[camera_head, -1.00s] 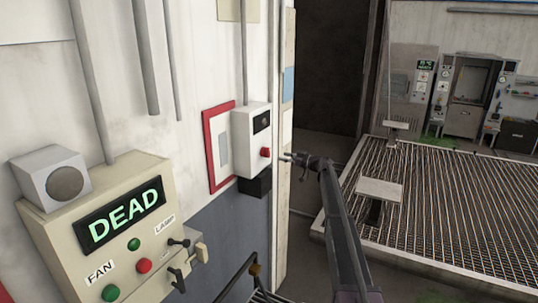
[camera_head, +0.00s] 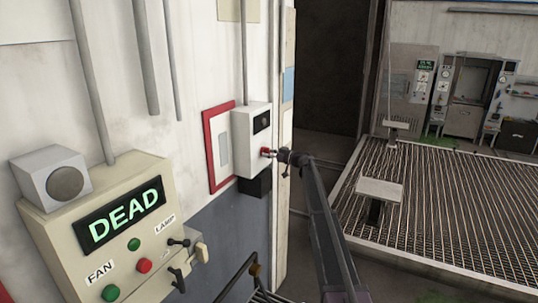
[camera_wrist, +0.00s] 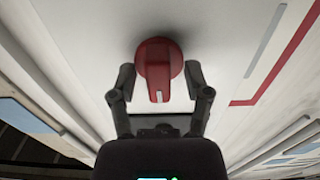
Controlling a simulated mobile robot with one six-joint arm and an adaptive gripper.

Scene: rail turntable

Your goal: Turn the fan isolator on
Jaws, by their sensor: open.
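The fan isolator is a white box (camera_head: 252,140) on the wall in the head view, with a dark square on its upper front. Its red rotary knob (camera_head: 266,152) faces my gripper (camera_head: 277,156). In the wrist view the round red knob (camera_wrist: 160,70) has a raised bar with a pale mark at its lower end. My gripper (camera_wrist: 160,82) is open, with one finger on each side of the knob. I cannot tell whether the fingers touch it. The control panel (camera_head: 165,184) at left shows a green DEAD display (camera_head: 121,214) and FAN and LAMP labels.
A red-framed notice (camera_head: 216,147) hangs left of the box, and a black box (camera_head: 257,185) sits below it. A grated floor pit (camera_head: 450,210) with a railing lies to the right. A grey speaker box (camera_head: 52,177) sits on the panel.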

